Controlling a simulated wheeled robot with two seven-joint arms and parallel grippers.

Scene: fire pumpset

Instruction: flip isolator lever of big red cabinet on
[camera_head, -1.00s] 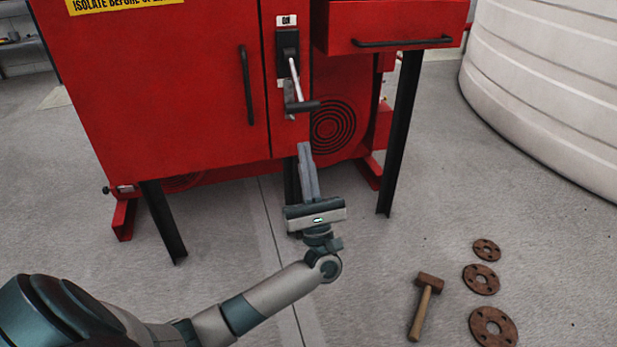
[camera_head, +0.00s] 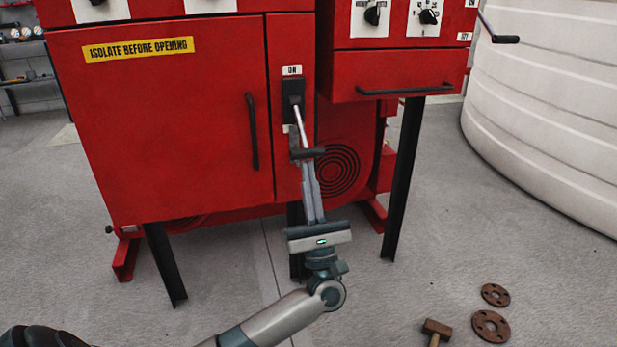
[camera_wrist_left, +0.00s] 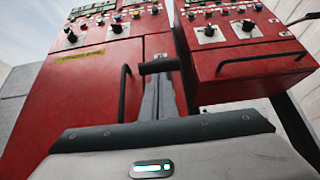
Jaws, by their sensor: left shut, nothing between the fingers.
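The big red cabinet (camera_head: 170,130) stands ahead, with a yellow "ISOLATE BEFORE OPENING" label on its door. The isolator lever (camera_head: 301,127) hangs from a black mount under an "ON" label (camera_head: 292,70). Its silver shaft points down to a black cross handle (camera_head: 307,153). My left gripper (camera_head: 306,166) comes from below, shut with nothing between its fingers. Its fingertips are at the handle, overlapping it in view; I cannot tell if they touch. The handle (camera_wrist_left: 160,65) also shows at the fingertips in the left wrist view. My right gripper is not in view.
A black door handle (camera_head: 252,132) is left of the lever. A red box with knobs and a bar handle (camera_head: 405,91) juts out at right. Black legs stand below. A hammer (camera_head: 436,329) and rusty flanges (camera_head: 491,326) lie on the floor at right.

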